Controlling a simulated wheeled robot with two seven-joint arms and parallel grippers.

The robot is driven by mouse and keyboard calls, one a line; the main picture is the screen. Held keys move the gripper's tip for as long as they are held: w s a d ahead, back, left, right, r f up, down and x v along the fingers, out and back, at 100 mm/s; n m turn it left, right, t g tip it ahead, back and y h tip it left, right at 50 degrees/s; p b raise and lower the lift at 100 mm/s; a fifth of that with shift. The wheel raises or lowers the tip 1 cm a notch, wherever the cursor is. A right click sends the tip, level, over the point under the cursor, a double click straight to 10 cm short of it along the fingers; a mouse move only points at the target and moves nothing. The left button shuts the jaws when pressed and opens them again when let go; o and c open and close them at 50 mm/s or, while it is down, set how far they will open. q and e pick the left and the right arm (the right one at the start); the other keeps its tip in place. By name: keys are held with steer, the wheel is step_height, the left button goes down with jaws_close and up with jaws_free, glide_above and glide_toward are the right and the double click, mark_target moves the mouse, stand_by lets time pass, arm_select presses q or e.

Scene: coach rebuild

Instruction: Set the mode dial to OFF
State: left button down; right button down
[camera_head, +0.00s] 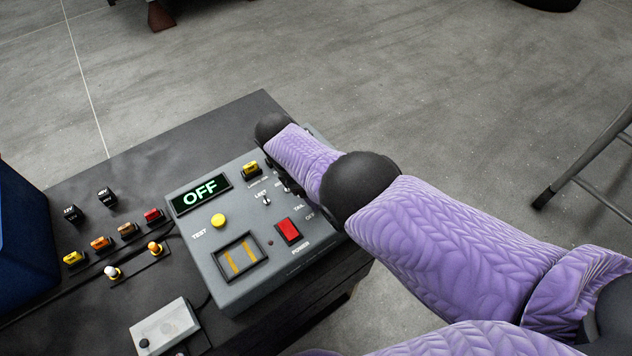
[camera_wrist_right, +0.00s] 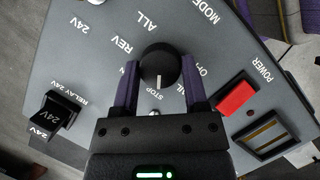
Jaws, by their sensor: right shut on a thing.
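The mode dial (camera_wrist_right: 160,62) is a round black knob with a white pointer line, on the sloping grey control panel (camera_wrist_right: 95,60). In the right wrist view its pointer aims down toward the STOP label, with REV, ALL and TAIL around it. My right gripper (camera_wrist_right: 161,78) is shut on the dial, one purple finger on each side. In the head view my right arm hides the dial and the fingers. My left gripper is not in view.
Several relays and fuses lie on the dark bench (camera_head: 135,170) to the left, with a grey box (camera_head: 165,327) in front. A blue case (camera_head: 22,245) stands far left.

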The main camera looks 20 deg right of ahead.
steer(key=shift+s+r+n+t+p, duration=0.1)
steer(key=shift+r+n+t+p, duration=0.15)
steer(key=shift+n+p, duration=0.6)
steer(key=shift+n+t+p, duration=0.45)
steer(key=shift+n+p, duration=0.25)
steer(key=shift+n, duration=0.35)
steer(key=n+p, duration=0.2)
steer(key=n+t+p, duration=0.1)
steer(key=n, duration=0.1)
steer(key=shift+s+f+n+t+p, duration=0.1)
steer(key=shift+s+n+t+p, duration=0.05)
steer(key=shift+n+t+p, duration=0.2)
steer(key=shift+n+p, duration=0.3)
steer(key=shift+n, duration=0.05)
steer(key=n+t+p, duration=0.1)
steer(key=n, duration=0.1)
steer(key=n+y+p, duration=0.1)
steer(key=n, duration=0.1)
steer(key=shift+s+d+t+p, duration=0.1)
steer(key=shift+s+t+p, duration=0.05)
steer(key=shift+t+p, duration=0.25)
steer(key=shift+f+n+t+y+p, duration=0.1)
steer(key=shift+n+t+y+p, duration=0.25)
steer(key=shift+n, duration=0.8)
steer(key=shift+f+n+t+y+p, duration=0.1)
steer(key=shift+n+y+p, duration=0.3)
steer(key=shift+n, duration=0.75)
steer(key=shift+s, duration=0.1)
